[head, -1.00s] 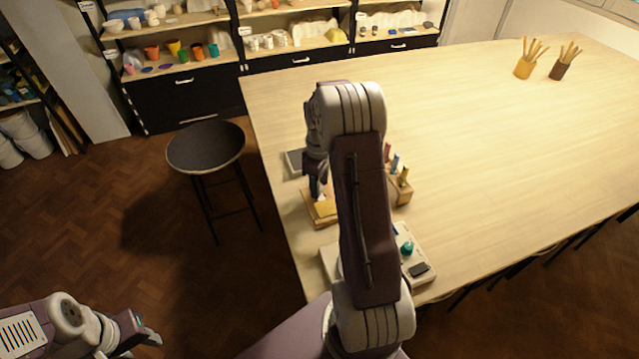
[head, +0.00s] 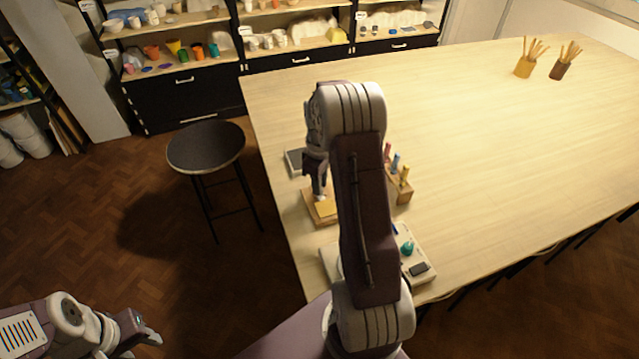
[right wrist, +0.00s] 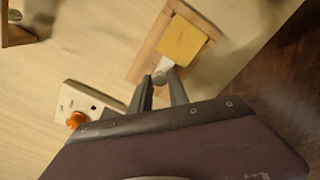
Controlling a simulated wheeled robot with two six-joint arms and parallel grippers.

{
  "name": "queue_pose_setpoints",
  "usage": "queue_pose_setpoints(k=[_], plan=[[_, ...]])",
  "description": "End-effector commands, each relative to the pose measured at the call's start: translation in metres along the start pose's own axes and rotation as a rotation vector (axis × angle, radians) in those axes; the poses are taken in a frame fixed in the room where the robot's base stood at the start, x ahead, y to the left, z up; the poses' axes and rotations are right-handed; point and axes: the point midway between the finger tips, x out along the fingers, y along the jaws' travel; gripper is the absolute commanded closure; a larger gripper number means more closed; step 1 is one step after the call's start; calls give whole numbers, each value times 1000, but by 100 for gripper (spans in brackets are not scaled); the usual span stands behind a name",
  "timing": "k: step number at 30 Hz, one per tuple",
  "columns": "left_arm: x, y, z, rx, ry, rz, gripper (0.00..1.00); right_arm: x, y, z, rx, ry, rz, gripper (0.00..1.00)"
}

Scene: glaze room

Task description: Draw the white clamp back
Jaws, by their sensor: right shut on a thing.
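The white clamp (right wrist: 163,70) stands at the end of a wooden base (right wrist: 150,45) that carries a yellow block (right wrist: 181,42). In the head view the base (head: 312,216) lies near the table's left edge, with the yellow block (head: 326,208) on it. My right gripper (right wrist: 163,80) is shut on the white clamp, with its fingertips at either side of it. In the head view my right gripper (head: 318,186) is above the base, partly hidden by my arm. My left gripper (head: 150,338) is low at the left, over the floor, away from the table.
A white panel with a teal knob (head: 407,248) and a wooden holder (head: 400,189) with coloured tools are on the table. A white box with an orange knob (right wrist: 76,120) shows in the wrist view. A stool (head: 206,147) stands left.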

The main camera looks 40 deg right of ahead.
Motion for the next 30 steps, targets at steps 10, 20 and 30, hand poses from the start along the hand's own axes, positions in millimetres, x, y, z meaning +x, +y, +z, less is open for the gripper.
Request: queue_pose_setpoints(k=[10, 20, 30], plan=[[0, 0, 0, 0, 0, 0, 57, -1, 0, 0, 0, 1, 1, 100], [0, 0, 0, 0, 0, 0, 57, -1, 0, 0, 0, 1, 2, 100], [-9, 0, -1, 0, 0, 0, 57, -4, 5, -4, 0, 1, 1, 100]])
